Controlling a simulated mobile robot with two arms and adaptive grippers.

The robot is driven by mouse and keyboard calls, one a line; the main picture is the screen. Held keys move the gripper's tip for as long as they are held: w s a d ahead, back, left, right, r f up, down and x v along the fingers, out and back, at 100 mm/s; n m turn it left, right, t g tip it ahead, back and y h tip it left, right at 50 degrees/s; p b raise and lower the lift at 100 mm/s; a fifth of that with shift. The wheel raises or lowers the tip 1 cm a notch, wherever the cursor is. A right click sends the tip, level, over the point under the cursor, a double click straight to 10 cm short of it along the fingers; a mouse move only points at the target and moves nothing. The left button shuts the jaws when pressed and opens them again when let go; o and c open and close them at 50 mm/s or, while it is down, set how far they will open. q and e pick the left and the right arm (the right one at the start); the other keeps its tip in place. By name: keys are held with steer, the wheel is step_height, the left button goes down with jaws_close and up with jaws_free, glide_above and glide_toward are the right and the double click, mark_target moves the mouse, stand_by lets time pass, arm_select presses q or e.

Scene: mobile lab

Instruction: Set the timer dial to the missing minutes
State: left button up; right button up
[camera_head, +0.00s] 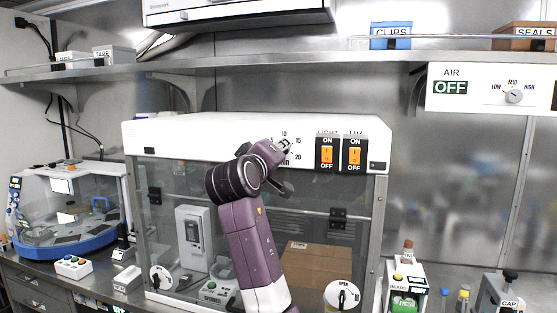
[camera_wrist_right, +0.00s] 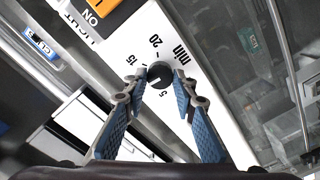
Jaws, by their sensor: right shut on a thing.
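The timer dial is a black knob (camera_wrist_right: 159,74) on the white front panel of the cabinet (camera_head: 200,135). In the head view my right gripper (camera_head: 284,147) covers the dial. The knob's pointer is not readable, so I cannot tell its setting. My left gripper is not in view.
Orange LIGHT (camera_head: 327,153) and UV (camera_head: 354,153) switches sit just right of the dial. A glass sash (camera_head: 300,220) is below the panel, with a cardboard box (camera_head: 316,263) behind it. A shelf (camera_head: 260,62) runs above. An AIR panel (camera_head: 475,90) is at right.

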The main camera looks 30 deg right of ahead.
steer(key=m+b, duration=0.1)
steer(key=m, duration=0.2)
steer(key=m+b, duration=0.1)
steer(key=m, duration=0.2)
steer(key=m+b, duration=0.1)
steer(key=m, duration=0.3)
steer(key=shift+w+f+b, duration=0.1)
steer(key=shift+f+b, duration=0.25)
steer(key=shift+m, duration=0.3)
steer(key=o, duration=1.2)
steer(key=shift+r, duration=0.1)
steer(key=shift+c, duration=0.2)
steer(key=shift+r, duration=0.1)
steer(key=v, duration=1.2)
